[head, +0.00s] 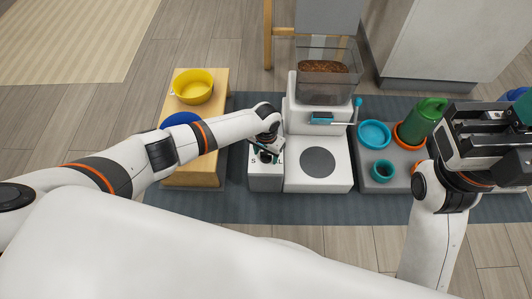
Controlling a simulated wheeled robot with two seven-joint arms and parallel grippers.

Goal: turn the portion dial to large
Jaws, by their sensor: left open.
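The feeder (318,178) stands on the dark mat, with a low pale dial panel (265,183) on its left side. An "S" shows on the panel's left and a fainter mark on its right. My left gripper (267,153) is open and reaches down over the panel, its fingers at the portion dial. The gripper covers most of the dial, so its pointer setting and any contact cannot be told. My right gripper (447,135) is raised at the right, close to the camera and away from the dial; its jaw opening is unclear.
A clear hopper (325,82) of brown kibble tops the feeder, with a blue lever (357,104) at its right. A wooden stand (200,179) with a yellow bowl (193,87) is left. A grey tray (371,184) with bowls and a green bottle (424,118) is right.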

